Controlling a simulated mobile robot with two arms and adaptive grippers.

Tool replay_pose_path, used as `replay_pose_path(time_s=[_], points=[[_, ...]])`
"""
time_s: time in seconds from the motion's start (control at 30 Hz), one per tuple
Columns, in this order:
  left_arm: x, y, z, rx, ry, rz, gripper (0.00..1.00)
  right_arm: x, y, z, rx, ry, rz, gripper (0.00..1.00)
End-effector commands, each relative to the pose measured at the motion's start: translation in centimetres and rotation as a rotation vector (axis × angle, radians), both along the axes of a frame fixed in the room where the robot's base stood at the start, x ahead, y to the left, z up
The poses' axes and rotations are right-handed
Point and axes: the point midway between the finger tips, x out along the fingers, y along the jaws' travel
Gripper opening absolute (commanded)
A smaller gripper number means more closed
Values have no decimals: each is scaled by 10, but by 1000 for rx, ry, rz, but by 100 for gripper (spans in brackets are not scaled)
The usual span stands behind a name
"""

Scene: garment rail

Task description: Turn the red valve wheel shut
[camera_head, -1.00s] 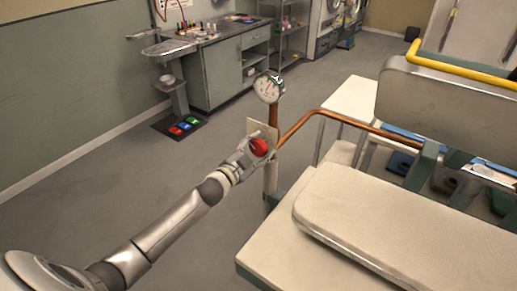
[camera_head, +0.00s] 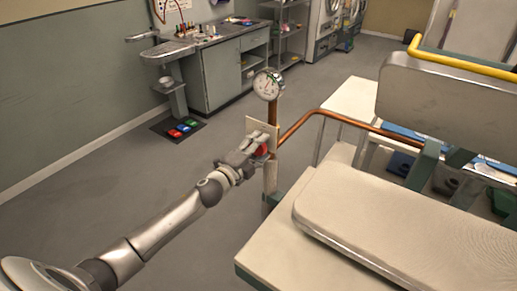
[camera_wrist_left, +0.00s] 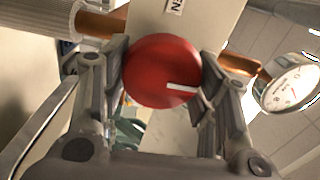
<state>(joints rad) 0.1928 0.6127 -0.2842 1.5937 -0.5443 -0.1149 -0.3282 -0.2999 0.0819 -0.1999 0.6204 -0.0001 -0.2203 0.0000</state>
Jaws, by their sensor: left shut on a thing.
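The red valve wheel (camera_head: 263,150) sits on the copper pipe below a round gauge, and my gripper partly hides it in the head view. In the left wrist view the wheel (camera_wrist_left: 163,71) is a red disc with a white mark pointing right. My left gripper (camera_head: 258,148) is at the wheel. Its two fingers (camera_wrist_left: 164,82) press on the wheel's left and right sides, shut on it. The right gripper is in neither view.
A pressure gauge (camera_head: 268,85) stands above the wheel. A copper pipe (camera_head: 335,114) runs right from the valve. A pale padded press table (camera_head: 400,215) lies close at the right. A pale plate (camera_head: 254,127) stands behind the wheel. Open floor lies left.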

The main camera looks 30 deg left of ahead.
Motion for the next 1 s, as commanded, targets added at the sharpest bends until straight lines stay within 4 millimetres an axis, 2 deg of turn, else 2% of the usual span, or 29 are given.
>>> replay_pose_path(time_s=[0.23,0.7,0.73,0.9,1.0], points=[[0,-1,-1,65,-9,-1,31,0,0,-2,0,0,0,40],[0,0,-1,80,-10,-1,31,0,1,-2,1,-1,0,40],[0,0,-1,80,-10,-1,56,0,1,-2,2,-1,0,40],[0,0,-1,78,-10,-1,77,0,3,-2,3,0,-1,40],[0,0,-1,78,-10,-1,77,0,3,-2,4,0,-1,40]])
